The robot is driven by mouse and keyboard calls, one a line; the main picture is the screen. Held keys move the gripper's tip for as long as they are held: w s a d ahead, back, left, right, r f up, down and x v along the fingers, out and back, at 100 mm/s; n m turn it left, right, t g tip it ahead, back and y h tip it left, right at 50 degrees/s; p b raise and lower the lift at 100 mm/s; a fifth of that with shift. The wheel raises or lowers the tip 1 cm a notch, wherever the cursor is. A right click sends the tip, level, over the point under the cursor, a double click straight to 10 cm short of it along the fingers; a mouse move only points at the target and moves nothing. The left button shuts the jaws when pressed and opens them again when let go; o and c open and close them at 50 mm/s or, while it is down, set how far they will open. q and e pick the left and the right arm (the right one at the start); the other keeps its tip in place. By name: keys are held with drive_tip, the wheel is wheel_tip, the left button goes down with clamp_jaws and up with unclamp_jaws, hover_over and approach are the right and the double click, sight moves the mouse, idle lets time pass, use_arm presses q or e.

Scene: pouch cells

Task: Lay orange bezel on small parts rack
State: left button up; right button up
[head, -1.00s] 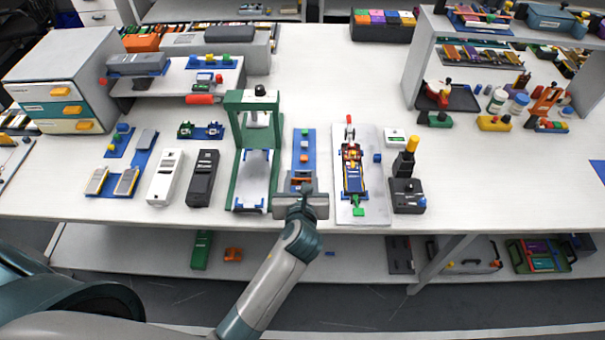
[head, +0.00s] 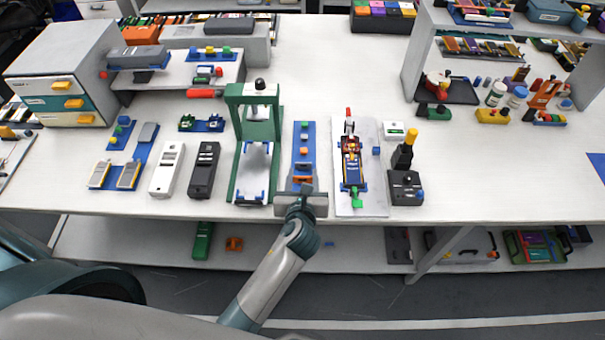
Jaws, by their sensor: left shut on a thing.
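The small parts rack (head: 304,137) is a narrow blue strip on the bench, right of the green press, with small coloured parts along it. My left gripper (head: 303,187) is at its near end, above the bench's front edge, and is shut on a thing. The orange bezel (head: 302,180) shows as a small orange piece just beyond the fingertips, over the near end of the strip. The gripper body hides the grip and the strip's near end, so I cannot tell whether the bezel touches the rack. My right gripper is out of view.
The green press (head: 235,150) stands close on the left. A grey board (head: 370,203) with a clamped assembly lies close on the right, with a black joystick box (head: 406,188) beyond it. Shelving (head: 413,70) stands at the back right. Bench between is clear.

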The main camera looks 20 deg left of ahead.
use_arm(q)
wheel_tip(320, 180, down, 3)
drive_tip(key=shift+f+b, duration=0.15)
drive_tip(key=shift+b, duration=0.6)
drive_tip(key=shift+f+b, duration=0.55)
drive_tip(key=shift+f, duration=0.55)
drive_tip(key=shift+p, duration=0.45)
drive_tip(key=shift+p, duration=0.4)
idle(0.7)
drive_tip(key=shift+p, duration=0.4)
drive_tip(key=shift+f, duration=0.3)
idle(0.5)
